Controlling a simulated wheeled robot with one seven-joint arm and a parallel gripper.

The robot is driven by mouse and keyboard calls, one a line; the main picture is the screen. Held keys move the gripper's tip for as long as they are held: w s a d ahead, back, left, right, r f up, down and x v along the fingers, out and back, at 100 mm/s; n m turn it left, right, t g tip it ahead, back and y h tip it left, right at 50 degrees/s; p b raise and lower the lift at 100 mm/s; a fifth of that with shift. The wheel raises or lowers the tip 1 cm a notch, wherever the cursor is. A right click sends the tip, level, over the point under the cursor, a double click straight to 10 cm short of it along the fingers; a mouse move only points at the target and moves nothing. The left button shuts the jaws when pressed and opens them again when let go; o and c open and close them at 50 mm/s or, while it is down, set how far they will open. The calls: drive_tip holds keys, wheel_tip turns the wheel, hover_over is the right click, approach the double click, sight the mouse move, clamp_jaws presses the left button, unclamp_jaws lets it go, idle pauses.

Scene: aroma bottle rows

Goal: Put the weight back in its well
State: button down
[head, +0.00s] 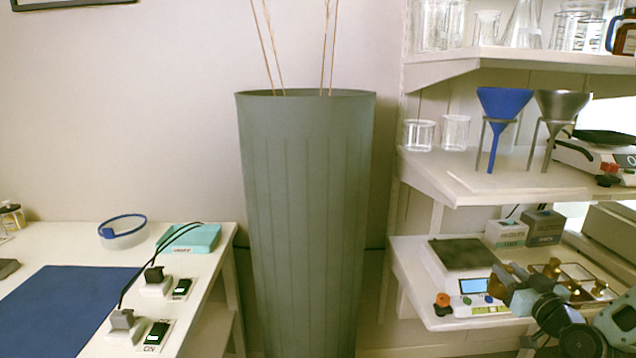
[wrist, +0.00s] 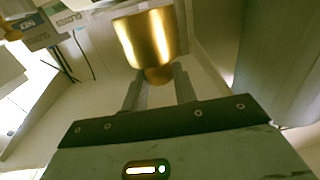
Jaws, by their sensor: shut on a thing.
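A shiny brass weight (wrist: 145,38) fills the top middle of the wrist view. My gripper (wrist: 158,77) is shut on the weight's narrow knob, with the wide body beyond the fingertips. In the head view my arm comes in from the lower right over the lower right shelf. Several brass pieces (head: 600,287) show close to it, around a pale framed holder (head: 580,270). My arm partly covers this area, so I cannot make out the wells or tell which brass piece is the held one.
A balance with a dark plate (head: 467,254) stands left of my arm, with small boxes (head: 543,227) behind. The middle shelf (head: 500,187) with a blue funnel (head: 500,110) hangs above. A tall grey-green bin (head: 305,220) stands left of the shelves.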

drive_tip(key=s+a+f+p, duration=0.3)
drive_tip(key=s+a+p, duration=0.1)
drive_tip(key=s+a, duration=0.1)
drive_tip(key=s+a+f+m+h+p, duration=0.1)
drive_tip(key=s+a+f+p, duration=0.2)
drive_tip(key=s+a+p, duration=0.2)
drive_tip(key=s, duration=0.3)
drive_tip(key=shift+f+h, duration=0.15)
drive_tip(key=shift+h, duration=0.15)
drive_tip(key=shift+d, duration=0.1)
idle(2.1)
